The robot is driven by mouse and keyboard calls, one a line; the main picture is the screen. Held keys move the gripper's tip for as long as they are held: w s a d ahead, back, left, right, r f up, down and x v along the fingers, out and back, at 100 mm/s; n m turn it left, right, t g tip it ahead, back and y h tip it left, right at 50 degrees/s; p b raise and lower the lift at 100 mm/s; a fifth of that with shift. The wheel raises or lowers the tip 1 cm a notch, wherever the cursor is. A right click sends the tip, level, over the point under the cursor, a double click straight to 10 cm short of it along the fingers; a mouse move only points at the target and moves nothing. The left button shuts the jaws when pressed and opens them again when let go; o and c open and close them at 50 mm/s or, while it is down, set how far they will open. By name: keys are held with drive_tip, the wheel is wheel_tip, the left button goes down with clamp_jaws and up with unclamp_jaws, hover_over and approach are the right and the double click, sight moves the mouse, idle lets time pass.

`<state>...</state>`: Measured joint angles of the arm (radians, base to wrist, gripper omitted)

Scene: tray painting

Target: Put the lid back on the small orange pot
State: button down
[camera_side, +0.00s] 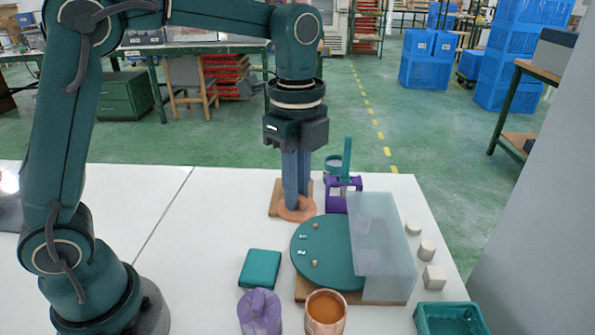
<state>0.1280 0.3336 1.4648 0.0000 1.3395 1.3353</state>
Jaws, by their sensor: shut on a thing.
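The small orange pot (326,316) stands open at the front edge of the view, with orange paint showing inside. The orange lid (286,214) is a flat round disc at a small wooden board (275,195) further back. My gripper (297,197) points straight down with its two blue fingers closed together on the lid's middle. The fingers hide part of the lid. I cannot tell whether the lid rests on the board or is slightly above it.
A round green tray (312,233) lies between lid and pot, partly behind an upright translucent panel (385,250). A purple holder (335,200) stands right of the gripper. A green block (260,268), purple container (259,313), green bin (450,320) and pale blocks (434,278) surround the tray.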

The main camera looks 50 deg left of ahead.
drive_tip(key=s+d+m, duration=0.4)
drive_tip(key=d, duration=0.7)
wheel_tip(320, 180, down, 7)
drive_tip(key=shift+s+r+m, duration=0.15)
drive_tip(key=shift+s+m, duration=0.1)
drive_tip(key=shift+m, duration=0.05)
drive_tip(key=shift+d+f, duration=0.1)
drive_tip(key=shift+f, duration=0.1)
idle(1.6)
drive_tip(key=shift+c, duration=1.6)
unclamp_jaws()
drive_tip(key=shift+r, duration=0.15)
wheel_tip(320, 180, up, 7)
